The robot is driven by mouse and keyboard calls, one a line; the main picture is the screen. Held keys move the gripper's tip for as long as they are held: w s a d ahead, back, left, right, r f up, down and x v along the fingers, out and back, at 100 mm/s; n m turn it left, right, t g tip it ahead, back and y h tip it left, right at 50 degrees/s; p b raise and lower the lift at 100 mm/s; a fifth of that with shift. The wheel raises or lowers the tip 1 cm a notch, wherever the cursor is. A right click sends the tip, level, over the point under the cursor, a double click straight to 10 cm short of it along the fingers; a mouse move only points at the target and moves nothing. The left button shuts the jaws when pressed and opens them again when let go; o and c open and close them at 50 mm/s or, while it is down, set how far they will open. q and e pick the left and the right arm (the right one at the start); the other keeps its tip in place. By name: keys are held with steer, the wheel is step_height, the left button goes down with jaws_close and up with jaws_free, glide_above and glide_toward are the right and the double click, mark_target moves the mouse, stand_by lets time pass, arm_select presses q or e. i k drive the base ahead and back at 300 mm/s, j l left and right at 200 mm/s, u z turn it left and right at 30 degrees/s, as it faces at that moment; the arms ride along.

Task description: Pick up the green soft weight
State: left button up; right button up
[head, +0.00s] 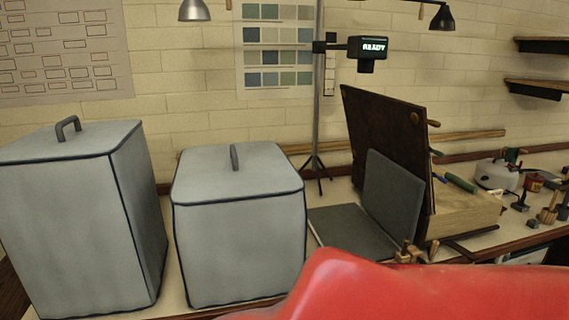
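I cannot make out a green soft weight for certain. A small green elongated item (461,183) lies at the wooden box on the right, but I cannot tell what it is. Neither of my grippers is visible in the head view. A large smooth red shape (420,296) very close to the camera covers the bottom centre and right, hiding the front of the table there. I cannot tell what it is.
Two grey covered boxes with top handles, a taller one (75,215) and a lower one (240,245), stand at left and centre. An upright dark board (385,135), a grey folded panel (393,200) and a wooden box (470,212) stand right. Small tools crowd the far right.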

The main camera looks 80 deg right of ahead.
mark_target(471, 187)
steer(key=z, duration=3.9)
steer(key=i+l+u, duration=0.2)
steer(key=i+l, duration=0.2)
steer(key=i+l+u, duration=0.2)
steer(key=i+l, duration=0.2)
steer(key=l, duration=0.15)
